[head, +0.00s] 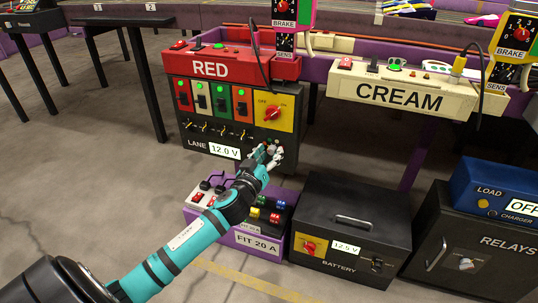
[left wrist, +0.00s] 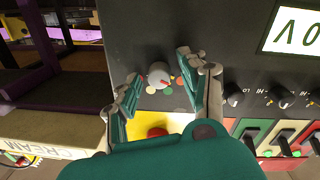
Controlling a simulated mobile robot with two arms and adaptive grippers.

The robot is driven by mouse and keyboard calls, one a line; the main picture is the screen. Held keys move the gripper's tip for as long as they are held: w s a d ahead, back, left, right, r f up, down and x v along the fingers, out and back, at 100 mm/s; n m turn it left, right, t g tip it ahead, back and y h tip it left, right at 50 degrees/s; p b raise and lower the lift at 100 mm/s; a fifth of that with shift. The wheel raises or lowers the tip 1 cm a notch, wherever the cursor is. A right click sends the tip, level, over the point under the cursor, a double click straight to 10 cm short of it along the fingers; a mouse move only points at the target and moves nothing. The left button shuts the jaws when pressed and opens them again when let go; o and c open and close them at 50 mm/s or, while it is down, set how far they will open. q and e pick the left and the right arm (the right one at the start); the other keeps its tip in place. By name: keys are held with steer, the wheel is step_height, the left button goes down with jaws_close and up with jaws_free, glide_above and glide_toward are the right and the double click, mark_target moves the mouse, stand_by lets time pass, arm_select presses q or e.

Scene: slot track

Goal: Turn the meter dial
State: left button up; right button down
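The meter dial is a small round grey knob (left wrist: 158,75) with a red mark, ringed by coloured dots, on the dark lane panel (head: 187,126). It shows clearly in the left wrist view, where the panel appears upside down. In the left wrist view the left gripper (left wrist: 158,68) is open, with one finger on each side of the knob and gaps visible between. The lane display (head: 224,151) reads 12.0 V. My right gripper is not in view.
A yellow plate with a red OFF/ON switch (head: 272,113) sits just above the dial, beside several coloured toggle switches. Below are the fuse box (head: 258,243) and the battery box (head: 352,215). A black cable (head: 258,55) hangs above the panel.

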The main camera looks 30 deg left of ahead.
arm_select(q)
jaws_close()
